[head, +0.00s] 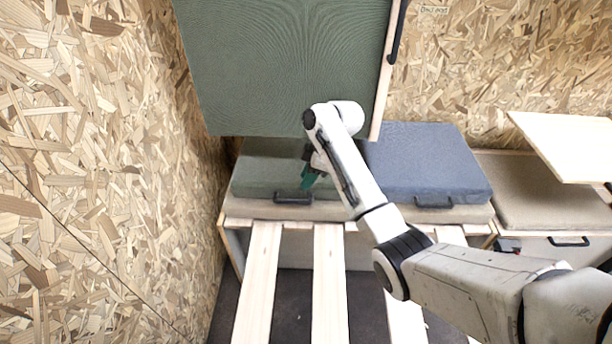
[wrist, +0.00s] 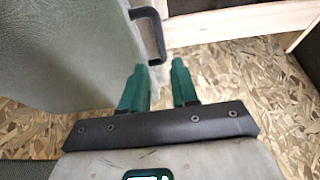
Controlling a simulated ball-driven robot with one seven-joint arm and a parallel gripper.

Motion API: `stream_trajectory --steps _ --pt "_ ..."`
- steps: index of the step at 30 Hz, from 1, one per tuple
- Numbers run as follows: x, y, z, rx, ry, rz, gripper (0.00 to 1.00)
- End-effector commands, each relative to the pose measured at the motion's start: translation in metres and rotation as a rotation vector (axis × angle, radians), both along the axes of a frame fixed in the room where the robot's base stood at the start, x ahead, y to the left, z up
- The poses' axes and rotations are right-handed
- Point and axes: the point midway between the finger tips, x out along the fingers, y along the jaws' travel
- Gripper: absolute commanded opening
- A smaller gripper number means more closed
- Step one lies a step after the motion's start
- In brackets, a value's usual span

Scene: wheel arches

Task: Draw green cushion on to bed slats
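The green cushion (head: 262,172) lies on the bench at the back left in the head view, with a black handle (head: 293,199) on its front edge. My gripper (head: 308,182) is above the cushion's front, close to the handle, and partly hidden by my arm. In the wrist view, my gripper (wrist: 159,67) has its two green fingers apart with nothing held. A black handle (wrist: 150,35) on a grey-green surface (wrist: 70,45) is just beyond the fingertips, its lower end near the gap between them. Pale bed slats (head: 328,285) run forward from the bench.
A large green panel (head: 285,65) hangs above the cushion and hides its back. A blue cushion (head: 425,160) lies to the right, and a beige cushion (head: 535,190) farther right under a wooden board (head: 575,145). A chipboard wall (head: 90,180) bounds the left. The slats are bare.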

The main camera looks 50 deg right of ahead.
Motion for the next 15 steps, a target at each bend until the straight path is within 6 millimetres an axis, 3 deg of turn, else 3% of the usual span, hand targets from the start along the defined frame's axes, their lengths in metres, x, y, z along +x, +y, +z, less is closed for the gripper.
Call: stream_trajectory --steps 5,15 --pt "0.005 0.005 -0.018 0.002 0.003 0.000 0.29" --pt "0.022 0.018 -0.072 0.001 0.003 0.001 0.29"
